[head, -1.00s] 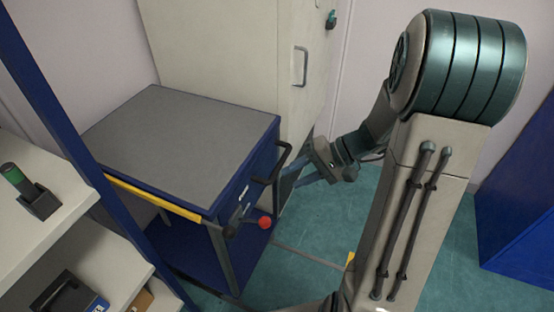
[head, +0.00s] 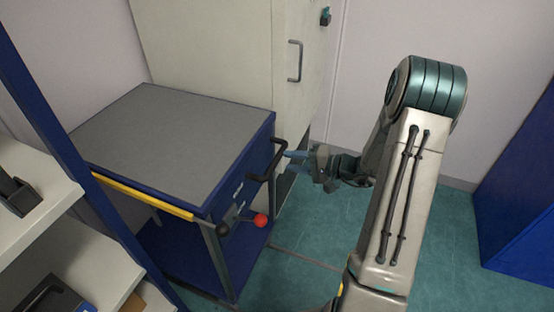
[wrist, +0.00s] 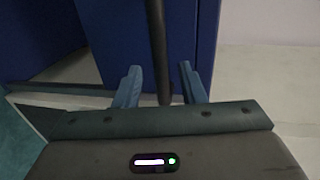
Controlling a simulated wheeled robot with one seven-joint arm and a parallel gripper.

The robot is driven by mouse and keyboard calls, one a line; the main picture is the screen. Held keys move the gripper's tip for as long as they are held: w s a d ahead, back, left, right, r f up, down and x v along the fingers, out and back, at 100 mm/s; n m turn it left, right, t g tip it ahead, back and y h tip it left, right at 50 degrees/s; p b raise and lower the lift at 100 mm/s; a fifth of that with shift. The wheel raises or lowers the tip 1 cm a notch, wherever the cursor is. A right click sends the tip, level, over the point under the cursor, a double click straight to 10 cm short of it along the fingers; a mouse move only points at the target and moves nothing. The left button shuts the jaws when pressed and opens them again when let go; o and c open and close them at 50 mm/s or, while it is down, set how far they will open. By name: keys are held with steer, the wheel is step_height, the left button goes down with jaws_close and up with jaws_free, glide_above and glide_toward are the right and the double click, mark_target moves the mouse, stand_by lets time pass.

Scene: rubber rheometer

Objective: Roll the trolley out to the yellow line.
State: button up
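The trolley (head: 165,140) has a grey top, a blue frame and a lower blue shelf. It stands against the pale cabinet. A black handle (head: 277,165) sticks out from its right side, with a red-knobbed lever (head: 261,220) below. My gripper (head: 291,161) is open at the handle. In the wrist view the dark handle bar (wrist: 157,45) runs between the two spread blue fingers (wrist: 162,84), with a gap on both sides. A small yellow patch (head: 340,291) shows beside my arm; I cannot tell if it is the floor line.
A white-shelved rack with a blue post (head: 50,125) stands close at the left. The pale cabinet (head: 225,50) rises behind the trolley. A blue cabinet (head: 520,200) stands at the right. The green floor (head: 310,225) between is clear apart from my arm.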

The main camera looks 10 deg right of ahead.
mark_target(277, 157)
steer(key=x, duration=0.5)
steer(key=shift+w+a+f, duration=0.1)
steer(key=shift+w+a, duration=0.1)
steer(key=shift+a, duration=0.15)
jaws_close()
